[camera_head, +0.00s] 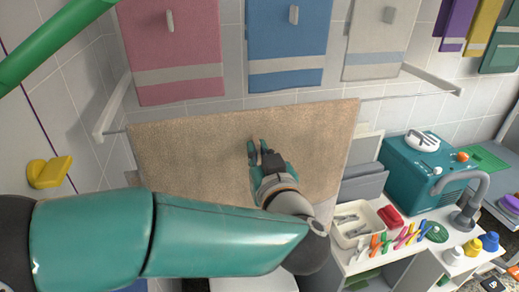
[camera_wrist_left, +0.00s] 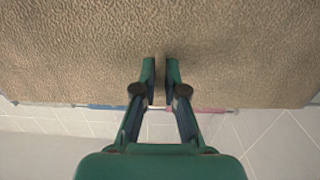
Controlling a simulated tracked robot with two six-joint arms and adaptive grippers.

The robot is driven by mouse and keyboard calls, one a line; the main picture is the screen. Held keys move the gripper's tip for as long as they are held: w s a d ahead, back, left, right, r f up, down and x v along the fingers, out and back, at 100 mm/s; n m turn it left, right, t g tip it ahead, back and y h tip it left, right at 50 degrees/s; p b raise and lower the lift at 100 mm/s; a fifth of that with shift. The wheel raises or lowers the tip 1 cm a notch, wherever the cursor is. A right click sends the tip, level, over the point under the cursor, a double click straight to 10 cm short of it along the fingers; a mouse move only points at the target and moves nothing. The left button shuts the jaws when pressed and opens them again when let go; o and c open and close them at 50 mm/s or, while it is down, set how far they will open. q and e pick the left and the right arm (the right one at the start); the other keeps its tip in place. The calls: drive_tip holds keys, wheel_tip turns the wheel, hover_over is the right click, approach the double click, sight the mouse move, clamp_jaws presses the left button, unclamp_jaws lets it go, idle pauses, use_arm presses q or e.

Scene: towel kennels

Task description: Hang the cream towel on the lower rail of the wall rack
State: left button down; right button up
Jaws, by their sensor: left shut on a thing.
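The cream towel (camera_head: 190,150), a wide textured sheet that looks tan, spreads in front of the wall. Its top edge runs along the lower rail (camera_head: 400,96), which shows to its right. I cannot tell whether the towel lies over the rail or in front of it. My left gripper (camera_head: 257,146) is at the towel's front, a little below the top edge near the middle, shut on the cloth. In the left wrist view, the fingers (camera_wrist_left: 160,68) pinch a narrow fold, and the towel (camera_wrist_left: 70,50) fills the upper part. My right gripper is not in view.
Pink (camera_head: 172,45), blue (camera_head: 286,40) and pale grey (camera_head: 376,38) towels hang above. Rack brackets (camera_head: 112,108) project on both sides. A yellow wall holder (camera_head: 48,172) is left. A counter (camera_head: 352,265) with a tray (camera_head: 345,235), brushes and a teal unit (camera_head: 405,180) stands right.

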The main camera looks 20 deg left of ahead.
use_arm(q)
drive_tip(key=c, duration=0.8)
unclamp_jaws()
drive_tip(key=shift+o, duration=0.2)
drive_tip(key=p+v, duration=0.1)
drive_tip(key=v, duration=0.8)
drive_tip(key=shift+f, duration=0.25)
drive_tip(key=shift+d, duration=0.1)
